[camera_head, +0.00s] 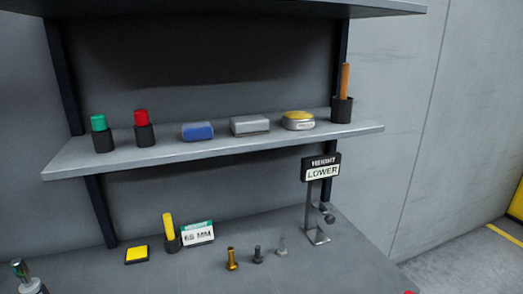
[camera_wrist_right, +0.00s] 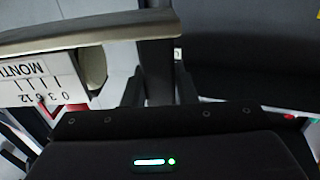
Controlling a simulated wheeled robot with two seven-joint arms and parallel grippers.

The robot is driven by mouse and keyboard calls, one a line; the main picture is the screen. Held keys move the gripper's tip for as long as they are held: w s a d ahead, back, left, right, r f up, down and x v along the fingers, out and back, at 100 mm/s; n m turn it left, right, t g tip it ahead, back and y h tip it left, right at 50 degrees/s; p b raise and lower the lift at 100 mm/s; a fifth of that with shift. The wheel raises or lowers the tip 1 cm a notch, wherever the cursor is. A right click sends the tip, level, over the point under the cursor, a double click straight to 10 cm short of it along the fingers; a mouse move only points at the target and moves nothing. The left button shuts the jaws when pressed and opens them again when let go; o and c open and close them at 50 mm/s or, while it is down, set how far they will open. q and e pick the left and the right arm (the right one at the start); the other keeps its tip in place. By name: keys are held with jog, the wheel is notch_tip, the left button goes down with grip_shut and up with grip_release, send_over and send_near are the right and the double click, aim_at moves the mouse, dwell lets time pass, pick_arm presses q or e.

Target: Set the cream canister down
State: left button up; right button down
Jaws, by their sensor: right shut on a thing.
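In the right wrist view my right gripper (camera_wrist_right: 157,88) is shut, with a dark narrow part between its fingers. A cream-beige band (camera_wrist_right: 110,29) crosses just beyond the fingertips; it seems to be part of the cream canister, but its full shape is not visible. I cannot make out whether anything supports it from below. No canister of that colour stands out in the head view. Neither gripper shows in the head view.
Bolts, a yellow pad (camera_head: 137,254) and a LOWER sign (camera_head: 321,171) stand below.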

jog(key=s+f, duration=0.2)
jog(key=s, duration=0.4)
jog(key=w+r+n+y, duration=0.2)
jog(key=w+r+y, duration=0.1)
jog(key=w+r, duration=0.5)
jog(key=w+a+r+n+g+y, duration=0.1)
jog(key=w+r+n+y, duration=0.1)
jog(key=w+r, duration=0.5)
jog(key=w+y, duration=0.1)
jog(key=w, duration=0.4)
jog(key=shift+w+a+r, duration=0.2)
jog(key=shift+w+r, duration=0.2)
jog(key=shift+f+p, duration=1)
jog(key=shift+f, duration=8.8)
jog(key=shift+f, duration=0.1)
